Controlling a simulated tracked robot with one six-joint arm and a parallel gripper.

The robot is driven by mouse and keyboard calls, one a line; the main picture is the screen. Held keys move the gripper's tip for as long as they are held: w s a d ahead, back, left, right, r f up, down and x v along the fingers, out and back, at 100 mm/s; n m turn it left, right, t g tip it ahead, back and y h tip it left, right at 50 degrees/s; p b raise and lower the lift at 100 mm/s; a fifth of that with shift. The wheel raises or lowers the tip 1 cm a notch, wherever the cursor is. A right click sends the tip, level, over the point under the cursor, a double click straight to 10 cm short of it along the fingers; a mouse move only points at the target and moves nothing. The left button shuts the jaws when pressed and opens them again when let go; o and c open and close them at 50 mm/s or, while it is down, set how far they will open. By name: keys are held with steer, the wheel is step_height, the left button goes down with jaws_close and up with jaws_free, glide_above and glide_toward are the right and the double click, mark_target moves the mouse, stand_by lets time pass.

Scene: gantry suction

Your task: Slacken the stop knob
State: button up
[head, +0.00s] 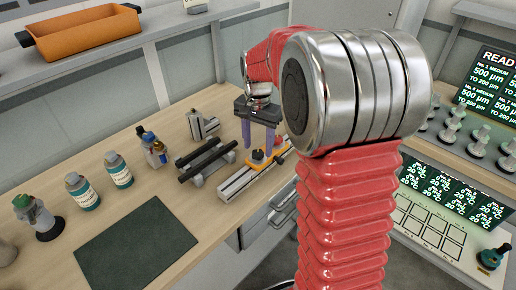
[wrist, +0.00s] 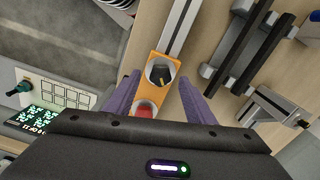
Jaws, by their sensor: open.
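The stop knob (wrist: 161,74) is black with a yellow mark. It sits on an orange stop block (wrist: 151,92) on a silver rail (wrist: 181,30). In the head view the knob (head: 257,155) shows just below my fingers, on the orange block (head: 280,153). My gripper (wrist: 158,80) is open, with its purple fingers pointing down on either side of the knob and block, and nothing held. In the head view my gripper (head: 258,147) is over the rail. I cannot tell whether either finger touches the knob.
A red part (wrist: 145,111) is on the block near my gripper body. Two black bars on supports (head: 206,160) and a metal bracket (head: 202,125) stand beside the rail. Bottles (head: 118,170) and a dark green mat (head: 137,245) are farther left on the bench.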

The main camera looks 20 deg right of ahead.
mark_target(257, 155)
step_height(257, 155, up, 12)
stand_by(0.4)
steer(key=shift+f, duration=0.1)
steer(key=s+a+f+n+t, duration=0.1)
steer(key=s+a+n, duration=0.4)
steer(key=s, duration=0.6)
steer(key=s+a+f+n+t, duration=0.1)
steer(key=s+a+n+t, duration=0.3)
steer(key=s, duration=0.7)
steer(key=shift+s+a+f+n+t, duration=0.2)
steer(key=shift+s+a+n+t, duration=0.15)
steer(key=shift+a+n, duration=0.65)
